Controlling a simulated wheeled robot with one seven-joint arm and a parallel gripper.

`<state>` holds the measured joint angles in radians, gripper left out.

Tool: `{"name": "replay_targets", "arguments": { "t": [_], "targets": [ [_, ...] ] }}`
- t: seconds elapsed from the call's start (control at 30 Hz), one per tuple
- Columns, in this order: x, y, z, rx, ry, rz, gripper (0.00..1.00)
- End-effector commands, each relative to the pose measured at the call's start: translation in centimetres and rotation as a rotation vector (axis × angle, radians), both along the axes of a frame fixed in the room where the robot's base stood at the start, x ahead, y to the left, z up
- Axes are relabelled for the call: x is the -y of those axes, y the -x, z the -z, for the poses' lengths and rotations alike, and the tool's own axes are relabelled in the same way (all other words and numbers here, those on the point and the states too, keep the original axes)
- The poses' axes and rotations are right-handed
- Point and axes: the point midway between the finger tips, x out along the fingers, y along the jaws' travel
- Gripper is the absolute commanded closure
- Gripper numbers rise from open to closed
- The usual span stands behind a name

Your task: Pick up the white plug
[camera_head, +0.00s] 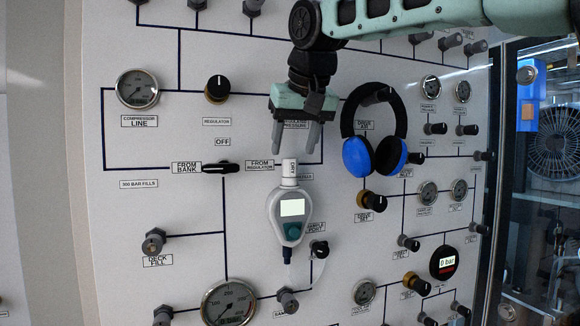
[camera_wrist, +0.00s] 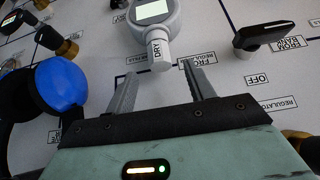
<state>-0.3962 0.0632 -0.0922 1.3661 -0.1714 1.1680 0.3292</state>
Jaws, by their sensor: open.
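A short white cylinder marked DRY, which looks like the white plug (camera_head: 289,172), sits upright on top of a grey handheld meter (camera_head: 275,207) on the panel. The plug also shows in the wrist view (camera_wrist: 158,52), just beyond the fingertips and roughly between their lines. My gripper (camera_head: 294,147) is open and empty, fingers pointing down, just above the plug in the head view. It also shows in the wrist view (camera_wrist: 160,76). The plug looks outside the fingers; the exact depth gap cannot be told.
Blue-and-black headphones (camera_head: 374,135) hang right of my gripper. A black FROM BANK valve handle (camera_head: 220,168) sticks out on the left. A black fitting (camera_head: 319,248) with a pale cord is lower right of the meter. Gauges, knobs and fittings cover the panel.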

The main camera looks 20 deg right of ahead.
Motion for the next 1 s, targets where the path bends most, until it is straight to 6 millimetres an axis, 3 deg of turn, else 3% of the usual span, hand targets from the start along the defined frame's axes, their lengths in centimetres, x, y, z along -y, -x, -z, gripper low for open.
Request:
{"name": "replay_targets", "arguments": {
  "t": [0.3, 0.57, 0.6, 0.77, 1.0],
  "targets": [
    [0.0, -2.5, 3.3, -0.003, 0.001, 0.000, 0.46],
    [0.0, -2.7, 3.8, 0.000, 0.000, 0.000, 0.46],
    [0.0, -2.7, 3.8, 0.000, 0.000, 0.000, 0.49],
    [0.0, -2.7, 3.8, 0.000, 0.000, 0.000, 0.94],
    [0.0, -2.7, 3.7, 0.000, 0.000, 0.000, 0.94]
  ]
}}
